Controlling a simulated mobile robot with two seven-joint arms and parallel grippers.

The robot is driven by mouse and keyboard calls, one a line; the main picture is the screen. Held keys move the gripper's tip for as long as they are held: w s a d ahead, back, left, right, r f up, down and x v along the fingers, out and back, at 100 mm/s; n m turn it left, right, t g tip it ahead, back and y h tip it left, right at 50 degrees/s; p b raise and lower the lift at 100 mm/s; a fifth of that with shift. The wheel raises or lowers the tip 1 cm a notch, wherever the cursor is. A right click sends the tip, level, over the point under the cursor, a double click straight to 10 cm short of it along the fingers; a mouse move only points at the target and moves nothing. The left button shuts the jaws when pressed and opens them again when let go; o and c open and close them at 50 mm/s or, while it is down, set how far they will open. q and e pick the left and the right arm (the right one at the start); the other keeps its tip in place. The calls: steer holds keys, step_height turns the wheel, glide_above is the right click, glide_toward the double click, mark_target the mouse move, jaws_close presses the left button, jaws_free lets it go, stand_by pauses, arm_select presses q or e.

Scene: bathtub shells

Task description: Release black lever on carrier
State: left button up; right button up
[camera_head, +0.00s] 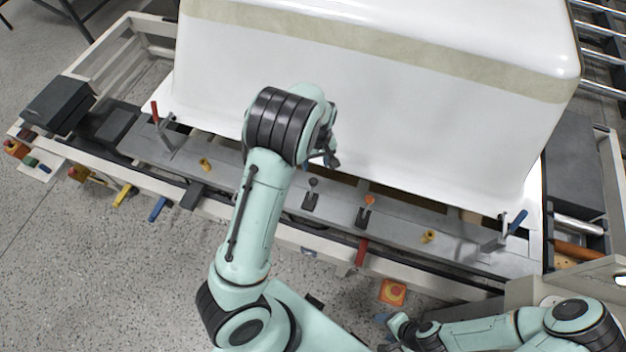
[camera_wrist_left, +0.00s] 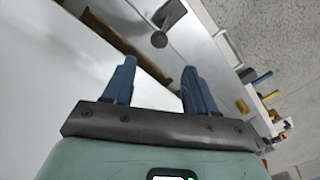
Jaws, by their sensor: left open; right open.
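The black lever (camera_head: 313,184) stands on the grey carrier rail (camera_head: 275,178) in front of the white tub, with a round dark knob on a short stem. In the left wrist view a dark round knob (camera_wrist_left: 159,40) shows just beyond my fingertips and looks like this lever. My left gripper (camera_head: 330,162) is open and empty, beside the tub wall and just behind the lever in the head view; its blue fingers (camera_wrist_left: 158,72) stand apart in the wrist view. My right gripper (camera_head: 385,332) is low at the bottom, partly cut off by the frame, open and away from the carrier.
An orange-knobbed lever (camera_head: 369,201) stands right of the black one. The white tub (camera_head: 380,110) rises close behind the rail. Clamps with a red handle (camera_head: 155,112) and a blue handle (camera_head: 517,221) stand at its corners. Open floor (camera_head: 130,270) lies front left.

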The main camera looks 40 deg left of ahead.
mark_target(314, 179)
arm_select(q)
steer(key=f, duration=0.8)
steer(key=f+b, duration=0.1)
steer(key=f, duration=0.4)
steer(key=shift+s+a, duration=0.2)
steer(key=shift+a, duration=0.1)
jaws_close()
